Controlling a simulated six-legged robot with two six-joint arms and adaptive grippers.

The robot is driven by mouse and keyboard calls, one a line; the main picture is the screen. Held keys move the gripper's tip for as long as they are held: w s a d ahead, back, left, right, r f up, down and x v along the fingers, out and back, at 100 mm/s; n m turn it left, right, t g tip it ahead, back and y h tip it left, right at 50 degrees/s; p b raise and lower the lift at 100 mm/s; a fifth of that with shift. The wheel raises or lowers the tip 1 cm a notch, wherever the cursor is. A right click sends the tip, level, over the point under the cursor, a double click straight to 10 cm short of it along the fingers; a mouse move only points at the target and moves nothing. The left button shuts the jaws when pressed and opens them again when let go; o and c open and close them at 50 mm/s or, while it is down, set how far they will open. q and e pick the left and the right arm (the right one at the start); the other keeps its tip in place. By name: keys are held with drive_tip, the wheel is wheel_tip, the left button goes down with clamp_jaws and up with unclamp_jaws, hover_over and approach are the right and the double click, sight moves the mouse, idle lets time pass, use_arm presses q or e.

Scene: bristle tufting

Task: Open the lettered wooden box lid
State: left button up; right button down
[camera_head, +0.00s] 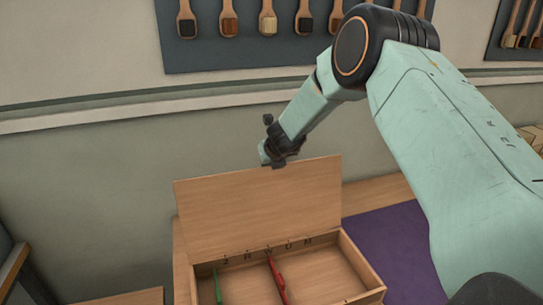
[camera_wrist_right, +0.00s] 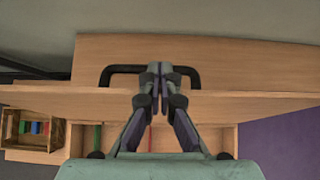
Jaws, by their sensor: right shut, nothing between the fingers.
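The wooden box (camera_head: 304,253) sits on the wooden table, and its lid (camera_head: 258,200) stands raised, nearly upright, at the back. Letters, apparently "Z H W U M", run along the inside of the back wall. My right gripper (camera_wrist_right: 160,78) is shut and empty at the lid's top edge. In the head view, the right gripper (camera_head: 277,152) shows at that edge, with its fingertips hard to make out. In the wrist view, a black handle (camera_wrist_right: 116,71) on the lid's far side lies behind the fingers. I cannot tell whether they touch. My left gripper is out of view.
Inside the box are a green divider (camera_head: 218,286) and a red divider (camera_head: 277,278). A purple mat (camera_head: 392,242) lies right of the box. A small wooden crate (camera_wrist_right: 58,136) with coloured blocks is at left. Brushes hang on a wall panel (camera_head: 180,57).

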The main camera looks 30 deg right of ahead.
drive_tip(key=v, duration=1)
drive_tip(key=shift+s+r, duration=0.3)
drive_tip(key=s+a+f+n+g, duration=0.2)
drive_tip(key=s+a+f+n, duration=0.1)
drive_tip(key=s+f+n, duration=0.8)
drive_tip(key=s+a+f+n+g, duration=0.35)
drive_tip(key=s+f+n, duration=0.55)
drive_tip(key=f, duration=0.4)
drive_tip(key=s+a+f+n+g+y, duration=0.1)
drive_tip(key=s+a+f+n+g, duration=0.2)
drive_tip(key=s+n, duration=0.75)
drive_tip(key=s+a+f+n+g+y, duration=0.1)
drive_tip(key=s+a+f+n, duration=0.35)
drive_tip(key=s+n, duration=0.65)
wheel_tip(320, 180, down, 21)
drive_tip(key=s+m+b, duration=0.3)
drive_tip(key=b, duration=1.8)
drive_tip(key=shift+a+r+t+b, duration=0.25)
drive_tip(key=shift+t+b, duration=0.1)
drive_tip(key=shift+b, duration=0.05)
